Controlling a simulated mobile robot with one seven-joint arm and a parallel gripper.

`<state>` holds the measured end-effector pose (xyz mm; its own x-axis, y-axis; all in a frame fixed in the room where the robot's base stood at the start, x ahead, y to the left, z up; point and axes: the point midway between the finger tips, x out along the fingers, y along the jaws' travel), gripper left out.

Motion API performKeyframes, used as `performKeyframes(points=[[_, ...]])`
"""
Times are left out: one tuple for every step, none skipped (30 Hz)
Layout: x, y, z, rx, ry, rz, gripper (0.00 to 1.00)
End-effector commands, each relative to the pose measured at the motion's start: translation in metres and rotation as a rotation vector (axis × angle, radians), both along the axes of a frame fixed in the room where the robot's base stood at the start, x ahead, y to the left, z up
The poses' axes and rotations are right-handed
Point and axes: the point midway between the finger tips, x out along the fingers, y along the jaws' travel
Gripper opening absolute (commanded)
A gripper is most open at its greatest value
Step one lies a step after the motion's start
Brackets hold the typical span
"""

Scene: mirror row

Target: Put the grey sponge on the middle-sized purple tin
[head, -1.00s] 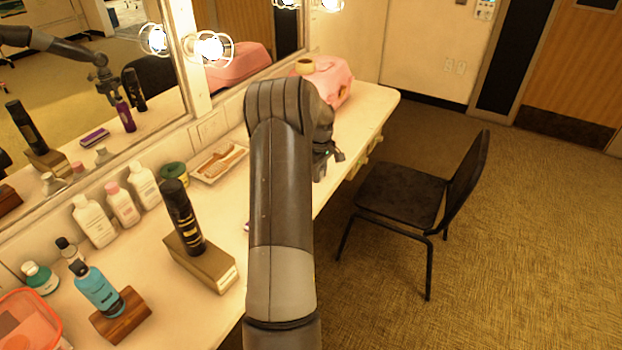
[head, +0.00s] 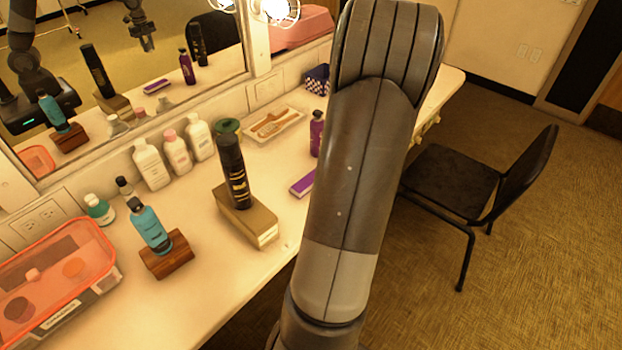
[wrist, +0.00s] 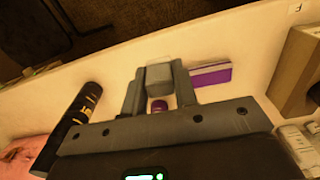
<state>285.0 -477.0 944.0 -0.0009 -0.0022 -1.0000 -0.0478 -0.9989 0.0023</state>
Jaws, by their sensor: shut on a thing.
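In the wrist view the grey sponge (wrist: 160,76) is a small grey block between the two fingers of my gripper (wrist: 158,70), which is shut on it. A flat purple and white box (wrist: 211,76), the only flat purple thing I see, lies on the counter beside the right finger. It also shows in the head view (head: 303,184), partly cut off by my arm. A purple bottle (head: 316,132) stands behind it; its top (wrist: 158,105) shows between the fingers in the wrist view. My gripper is hidden behind my arm in the head view, apart from its mirror reflection.
A black can (wrist: 85,108) stands left of the gripper in the wrist view. Another black can (head: 232,172) stands on a tan block (head: 248,220). White bottles (head: 152,165), a brush tray (head: 272,124) and a checkered box (head: 317,78) line the mirror. A chair (head: 460,180) stands beside the counter.

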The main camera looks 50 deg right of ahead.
Motion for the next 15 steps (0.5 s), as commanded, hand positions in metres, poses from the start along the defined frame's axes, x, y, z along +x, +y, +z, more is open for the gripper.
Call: performKeyframes(points=[[0.002, 0.011, 0.003, -0.001, -0.001, 0.009, 0.05], [0.004, 0.017, 0.005, -0.001, -0.001, 0.017, 0.05], [0.006, 0.024, 0.006, -0.001, -0.001, 0.024, 0.05], [0.008, 0.028, 0.007, -0.001, -0.001, 0.028, 0.05], [0.009, 0.032, 0.008, -0.001, -0.001, 0.033, 0.05], [0.01, 0.036, 0.008, 0.0, 0.0, 0.038, 0.05], [0.011, 0.039, 0.009, 0.0, -0.001, 0.042, 0.05], [0.012, 0.04, 0.008, 0.0, 0.0, 0.044, 0.05], [0.015, 0.043, 0.007, 0.0, 0.0, 0.047, 0.05], [0.018, 0.045, 0.005, 0.001, 0.0, 0.049, 0.05], [0.023, 0.046, 0.003, 0.002, 0.0, 0.051, 0.05], [0.029, 0.049, -0.001, 0.003, 0.0, 0.052, 0.05], [0.035, 0.05, -0.004, 0.003, 0.0, 0.053, 0.05], [0.041, 0.052, -0.009, 0.004, 0.0, 0.053, 0.05], [0.051, 0.054, -0.014, 0.004, -0.001, 0.054, 0.05]])
